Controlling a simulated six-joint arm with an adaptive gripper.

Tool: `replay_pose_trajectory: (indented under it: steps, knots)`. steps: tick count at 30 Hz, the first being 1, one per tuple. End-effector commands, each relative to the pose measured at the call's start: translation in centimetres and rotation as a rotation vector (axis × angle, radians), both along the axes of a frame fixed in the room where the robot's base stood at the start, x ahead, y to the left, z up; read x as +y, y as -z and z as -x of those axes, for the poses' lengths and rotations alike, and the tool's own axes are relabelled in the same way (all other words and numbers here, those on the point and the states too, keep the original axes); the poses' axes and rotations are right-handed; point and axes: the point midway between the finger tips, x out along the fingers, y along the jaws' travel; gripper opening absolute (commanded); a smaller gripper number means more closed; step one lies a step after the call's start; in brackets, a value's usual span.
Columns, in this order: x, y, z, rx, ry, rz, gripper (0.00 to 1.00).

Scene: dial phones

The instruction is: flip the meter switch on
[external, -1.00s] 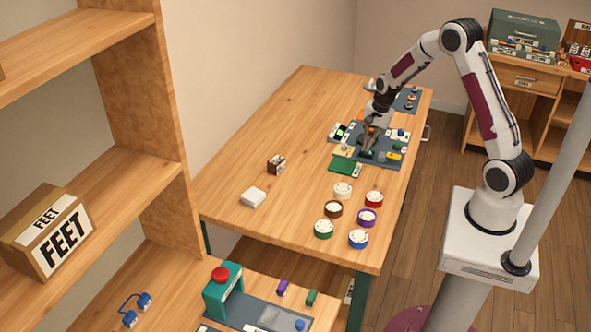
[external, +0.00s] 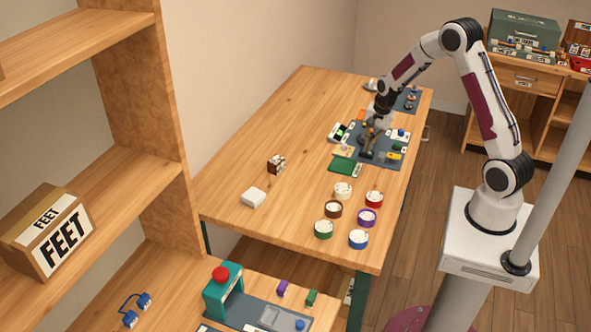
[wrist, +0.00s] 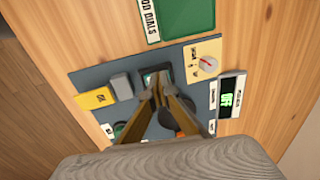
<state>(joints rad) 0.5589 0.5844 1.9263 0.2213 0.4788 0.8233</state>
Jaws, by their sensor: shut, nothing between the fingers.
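My gripper (wrist: 158,90) is shut and empty, its fingertips over a dark switch-like block (wrist: 149,71) on the grey panel (wrist: 88,75) in the wrist view. The fingers hide part of this block, and I cannot tell whether they touch it or which way it is set. A meter display (wrist: 231,98) with green lettering that looks like OFF is to the right of the fingertips. In the external view my gripper (external: 366,140) is low over the panel (external: 390,158) at the far part of the table.
A cream plate with a dial (wrist: 206,64), a grey block (wrist: 121,86) and a yellow block (wrist: 95,98) surround the fingertips. A green board (external: 342,166) lies at the panel's near edge. The table's left side is mostly clear.

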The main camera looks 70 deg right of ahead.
Motion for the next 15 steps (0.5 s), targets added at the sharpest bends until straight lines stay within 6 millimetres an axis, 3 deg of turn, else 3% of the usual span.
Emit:
replay_pose_trajectory:
  steps: [15]
  knots:
    - [-0.01,-0.07,0.67,-0.001,0.000,0.001,0.00]
